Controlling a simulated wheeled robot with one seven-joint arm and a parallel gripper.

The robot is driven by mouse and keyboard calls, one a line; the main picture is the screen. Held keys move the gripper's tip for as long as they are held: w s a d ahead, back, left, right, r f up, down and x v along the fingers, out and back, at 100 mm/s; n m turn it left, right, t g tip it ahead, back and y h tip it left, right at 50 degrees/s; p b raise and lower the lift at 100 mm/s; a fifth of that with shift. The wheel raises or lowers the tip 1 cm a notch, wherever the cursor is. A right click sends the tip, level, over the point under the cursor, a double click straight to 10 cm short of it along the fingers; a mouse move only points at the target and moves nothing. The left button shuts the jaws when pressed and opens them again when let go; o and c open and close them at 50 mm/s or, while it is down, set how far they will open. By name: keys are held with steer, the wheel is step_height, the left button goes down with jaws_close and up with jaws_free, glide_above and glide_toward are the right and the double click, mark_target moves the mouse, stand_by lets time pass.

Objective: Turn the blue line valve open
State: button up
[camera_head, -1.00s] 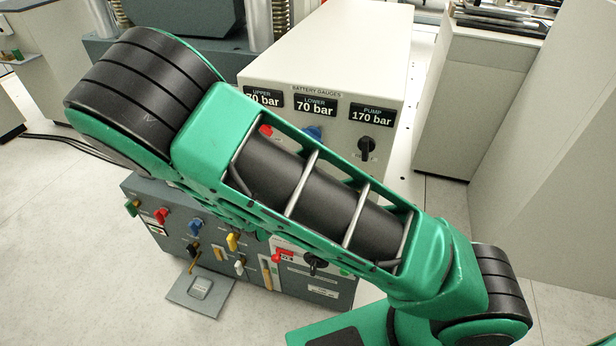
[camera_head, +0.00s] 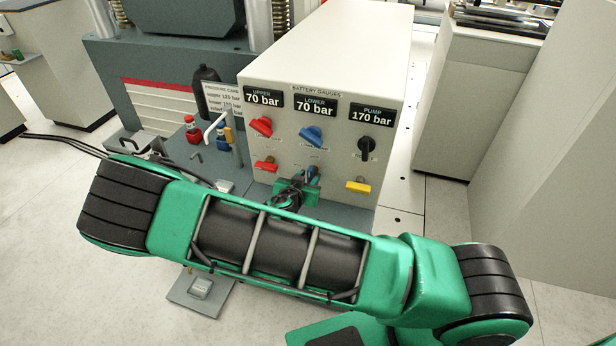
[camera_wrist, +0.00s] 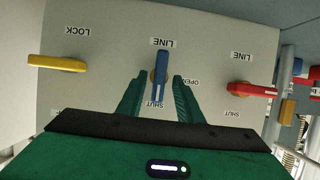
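The blue line valve handle (camera_wrist: 161,68) stands upright in the wrist view, between the inverted LINE label above and SHUT label below. An OPEN label is to its right. My gripper (camera_wrist: 160,80) is open, one green finger on each side of the handle, with a visible gap at both sides. In the head view my gripper (camera_head: 298,190) is at the lower middle of the white gauge panel (camera_head: 340,145). There the blue line handle (camera_head: 313,171) is partly hidden by my gripper.
A red line handle (camera_wrist: 250,90) and a yellow lock handle (camera_wrist: 58,63) flank the blue one in the wrist view. Above are red (camera_head: 261,127), blue (camera_head: 311,137) and black (camera_head: 366,146) knobs. A black bottle (camera_head: 206,95) stands left of the panel. My arm hides the lower front.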

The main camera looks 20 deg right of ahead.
steer(key=shift+x, duration=1)
jaws_close()
steer(key=shift+a, duration=0.1)
